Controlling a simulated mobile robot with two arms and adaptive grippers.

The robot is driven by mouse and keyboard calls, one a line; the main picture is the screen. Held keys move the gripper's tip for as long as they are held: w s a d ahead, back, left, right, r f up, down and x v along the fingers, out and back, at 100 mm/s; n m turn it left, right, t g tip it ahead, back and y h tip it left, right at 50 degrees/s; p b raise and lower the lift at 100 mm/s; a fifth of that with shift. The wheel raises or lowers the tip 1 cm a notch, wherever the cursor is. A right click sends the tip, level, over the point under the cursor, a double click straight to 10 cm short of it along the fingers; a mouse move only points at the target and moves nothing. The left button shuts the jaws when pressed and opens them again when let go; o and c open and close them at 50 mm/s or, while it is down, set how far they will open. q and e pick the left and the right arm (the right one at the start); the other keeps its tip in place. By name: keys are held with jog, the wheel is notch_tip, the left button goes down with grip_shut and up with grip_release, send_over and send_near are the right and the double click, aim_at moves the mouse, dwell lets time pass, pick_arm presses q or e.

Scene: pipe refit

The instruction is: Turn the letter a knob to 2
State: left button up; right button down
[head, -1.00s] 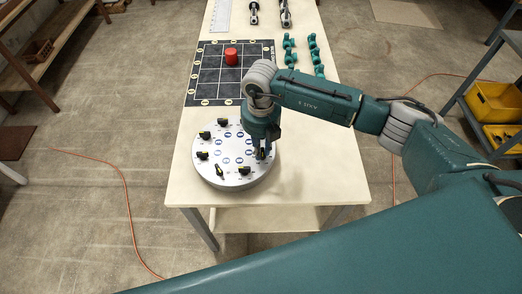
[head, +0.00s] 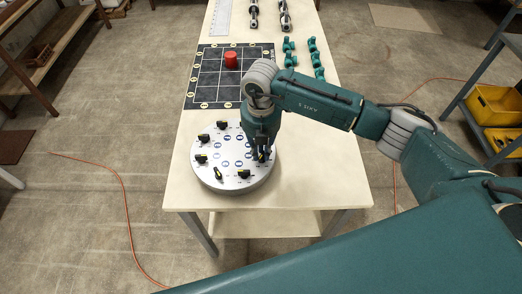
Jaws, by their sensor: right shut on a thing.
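A round grey dial plate (head: 233,182) lies at the near end of the bench. Several black knobs with yellow marks stand around its rim, with blue labels inside the ring. The letters on the plate are too small to read, so I cannot tell which knob is letter a. My right gripper (head: 261,153) points down at the plate's right side. It is shut on a black knob (head: 263,158) there, which its fingers partly hide. My left gripper is not in view.
A dark grid mat (head: 207,82) with a red cylinder (head: 231,60) lies behind the plate. Green fittings (head: 289,50) and metal parts stand further back. The bench top (head: 325,170) right of the plate is clear. A shelf with yellow bins (head: 494,106) stands at right.

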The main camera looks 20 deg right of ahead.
jog(key=shift+w, duration=0.1)
jog(key=c, duration=1.7)
grip_release()
jog(key=shift+o, duration=0.2)
jog(key=shift+r, duration=0.15)
notch_tip(320, 180, up, 12)
jog(key=shift+a, duration=0.1)
